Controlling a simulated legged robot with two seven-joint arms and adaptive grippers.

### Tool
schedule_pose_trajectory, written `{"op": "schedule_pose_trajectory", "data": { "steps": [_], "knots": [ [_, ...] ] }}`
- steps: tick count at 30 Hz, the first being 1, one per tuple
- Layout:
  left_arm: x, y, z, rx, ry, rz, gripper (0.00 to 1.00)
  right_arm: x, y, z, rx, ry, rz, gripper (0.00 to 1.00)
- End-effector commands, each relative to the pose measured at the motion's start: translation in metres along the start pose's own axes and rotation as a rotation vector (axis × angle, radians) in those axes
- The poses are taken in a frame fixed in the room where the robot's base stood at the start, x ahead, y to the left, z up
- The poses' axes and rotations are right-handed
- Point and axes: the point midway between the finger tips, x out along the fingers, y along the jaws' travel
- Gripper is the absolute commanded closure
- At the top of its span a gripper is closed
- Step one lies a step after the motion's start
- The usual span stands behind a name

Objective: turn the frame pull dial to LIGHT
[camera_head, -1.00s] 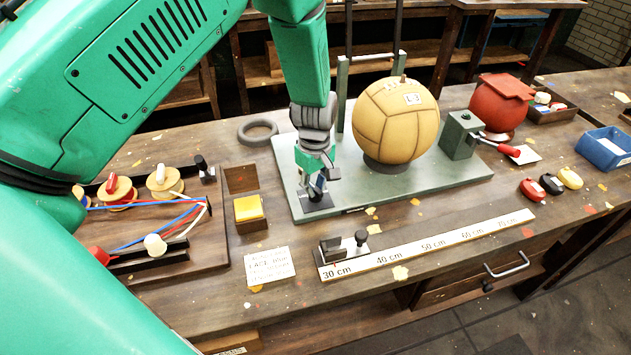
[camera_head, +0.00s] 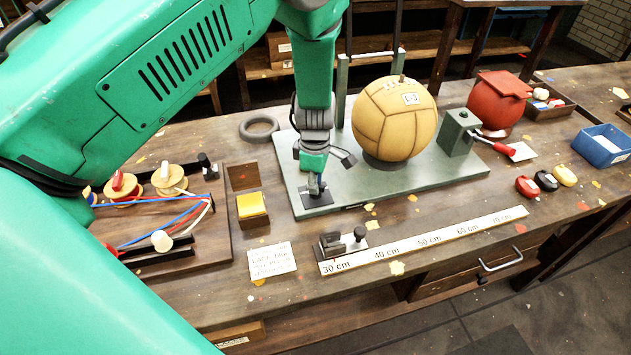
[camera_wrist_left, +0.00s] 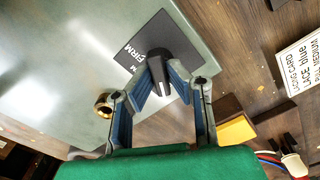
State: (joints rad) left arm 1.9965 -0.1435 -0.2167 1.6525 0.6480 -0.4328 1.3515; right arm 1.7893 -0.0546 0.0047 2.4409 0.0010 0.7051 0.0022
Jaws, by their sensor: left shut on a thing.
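The frame pull dial is a black knob (camera_wrist_left: 162,68) on a dark label plate (camera_wrist_left: 140,45) at the corner of the green base plate (camera_head: 410,184). In the left wrist view the plate reads FIRM, with a partly hidden word beginning with M; LIGHT cannot be read there. A pale pointer mark shows on the knob's near end. My left gripper (camera_wrist_left: 163,88) is shut on the knob, one finger on each side of it. In the head view the left gripper (camera_head: 315,183) points straight down over the label plate (camera_head: 317,199). My right gripper is not in view.
A tan leather ball (camera_head: 394,118) stands on the base plate, beside a grey-green block with a red-handled lever (camera_head: 461,133). A yellow pad box (camera_head: 252,208), lace card (camera_head: 271,261) and ruler (camera_head: 425,241) lie nearby.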

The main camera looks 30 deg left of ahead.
Motion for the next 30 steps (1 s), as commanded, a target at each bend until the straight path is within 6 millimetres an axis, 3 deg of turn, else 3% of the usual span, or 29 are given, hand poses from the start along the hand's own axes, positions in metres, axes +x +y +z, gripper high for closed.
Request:
{"op": "schedule_pose_trajectory", "data": {
  "steps": [14, 15, 16, 26, 30],
  "knots": [
    [0.001, 0.001, 0.002, -0.015, -0.003, 0.002, 1.0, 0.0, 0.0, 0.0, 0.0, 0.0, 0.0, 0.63],
    [0.001, 0.001, 0.002, -0.015, -0.003, 0.002, 0.77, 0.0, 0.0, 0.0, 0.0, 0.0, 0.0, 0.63],
    [0.001, 0.001, 0.002, -0.014, -0.003, 0.002, 0.67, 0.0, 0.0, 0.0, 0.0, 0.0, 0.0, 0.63],
    [-0.002, -0.001, 0.001, -0.013, -0.002, 0.002, 0.67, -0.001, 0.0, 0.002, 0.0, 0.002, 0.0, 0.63],
    [-0.015, 0.001, 0.001, -0.013, -0.002, 0.004, 0.67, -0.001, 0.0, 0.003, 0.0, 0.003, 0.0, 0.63]
  ]
}}
